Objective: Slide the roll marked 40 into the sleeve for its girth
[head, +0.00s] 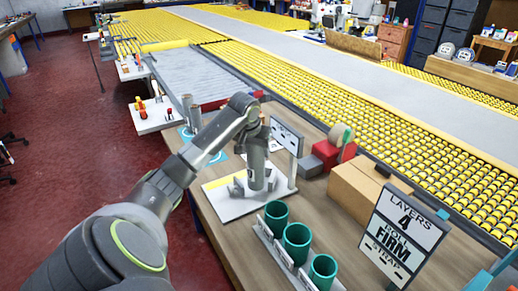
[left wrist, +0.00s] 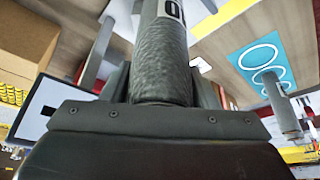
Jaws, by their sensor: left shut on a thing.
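My left gripper (head: 257,132) points down over a white plate (head: 226,208) and is shut on a grey roll (head: 257,165). The roll hangs upright below the gripper, between grey blocks on the plate; whether it touches the plate I cannot tell. In the left wrist view the textured roll (left wrist: 160,60) has a white label, with only a "0" readable. Three green open-topped sleeves, a far one (head: 276,214), a middle one (head: 296,238) and a near one (head: 322,268), stand in a white rack, nearer than the plate. Their tag markings are unreadable. My right gripper is not in view.
More grey rolls (head: 188,110) stand by a blue mat with rings (left wrist: 265,62). A panel on a post (head: 287,138) rises behind the plate. A cardboard box (head: 365,190), a red tape dispenser (head: 330,155) and a "LAYERS 4" sign (head: 404,235) stand at the right.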

